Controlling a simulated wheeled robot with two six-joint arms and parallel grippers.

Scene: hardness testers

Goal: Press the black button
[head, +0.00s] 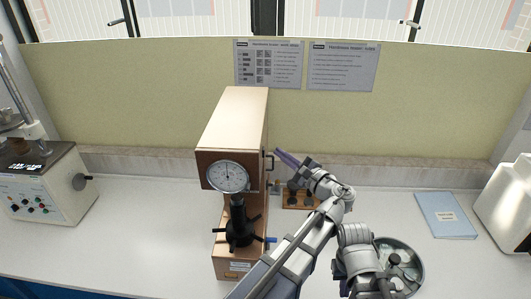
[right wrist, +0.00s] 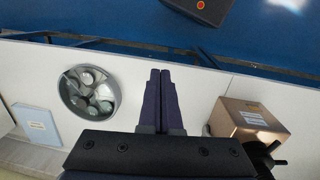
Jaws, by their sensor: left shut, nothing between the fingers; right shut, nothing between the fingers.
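The hardness tester (head: 232,120) stands mid-bench, with a round dial and a black handwheel (head: 239,225) below it. In the right wrist view its copper-brown body (right wrist: 250,115) is at the lower right. I cannot single out a black button; the small controls on the left machine's panel (head: 32,207) are too small to tell. My left gripper (head: 281,155) is shut and empty, just right of the tester's upper body, pointing up and left. My right gripper (right wrist: 160,78) is shut and empty, over the bench between the tester and a round dish; my arm mostly hides it in the head view.
The round dish (head: 417,275) holds several small things. A wooden block with black knobs (head: 297,202) is behind my left arm. A blue booklet (head: 446,214) lies at the right, near a white machine (head: 508,205). The bench left of the tester is clear.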

